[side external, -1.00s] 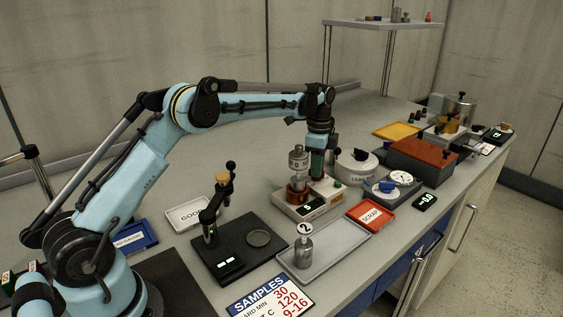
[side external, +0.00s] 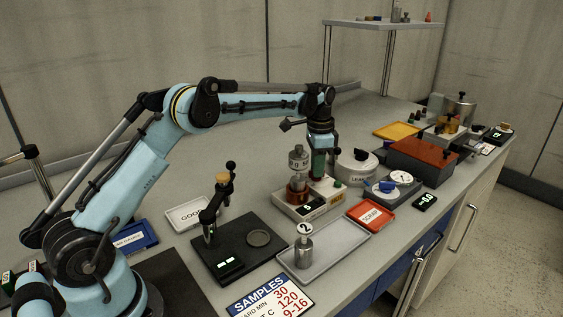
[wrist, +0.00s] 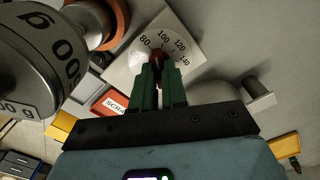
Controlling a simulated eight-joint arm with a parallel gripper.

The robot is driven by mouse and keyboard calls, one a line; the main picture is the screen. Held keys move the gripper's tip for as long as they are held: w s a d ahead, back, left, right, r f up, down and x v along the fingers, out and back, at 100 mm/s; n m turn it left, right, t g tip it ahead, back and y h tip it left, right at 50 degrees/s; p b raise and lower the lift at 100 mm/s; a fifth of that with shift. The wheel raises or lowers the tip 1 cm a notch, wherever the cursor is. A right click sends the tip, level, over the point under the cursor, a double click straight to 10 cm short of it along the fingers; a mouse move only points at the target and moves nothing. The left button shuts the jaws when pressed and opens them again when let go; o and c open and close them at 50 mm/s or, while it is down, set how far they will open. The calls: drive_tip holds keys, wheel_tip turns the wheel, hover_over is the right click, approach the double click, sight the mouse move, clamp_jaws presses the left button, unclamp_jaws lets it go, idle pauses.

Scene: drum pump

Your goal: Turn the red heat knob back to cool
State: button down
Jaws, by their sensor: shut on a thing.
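The red heat knob (wrist: 158,54) sits on a pale dial plate (wrist: 178,27) marked 80, 100, 120 and 140 in the wrist view. My gripper (wrist: 157,68) has its green fingers closed around the knob, which shows only in part between the tips. The knob's pointer is not clear. In the side view my gripper (side external: 318,172) points straight down at the back of the pale heater unit (side external: 290,208), and the knob is hidden there.
A metal weight (side external: 298,158) stands on the heater's copper-coloured part (side external: 297,190), close beside my fingers; the weight looms large in the wrist view (wrist: 40,65). A white round pot (side external: 357,170) stands just right. A red scrap tray (side external: 371,216) and grey tray (side external: 330,250) lie in front.

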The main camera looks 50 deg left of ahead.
drive_tip(key=n, duration=0.6)
drive_tip(key=shift+n, duration=0.3)
drive_tip(key=n, duration=0.5)
drive_tip(key=shift+a+n, duration=0.1)
drive_tip(key=shift+n, duration=0.2)
drive_tip(key=c, duration=1.2)
unclamp_jaws()
drive_tip(key=shift+o, duration=0.2)
drive_tip(key=shift+r, duration=0.1)
wheel_tip(320, 180, up, 12)
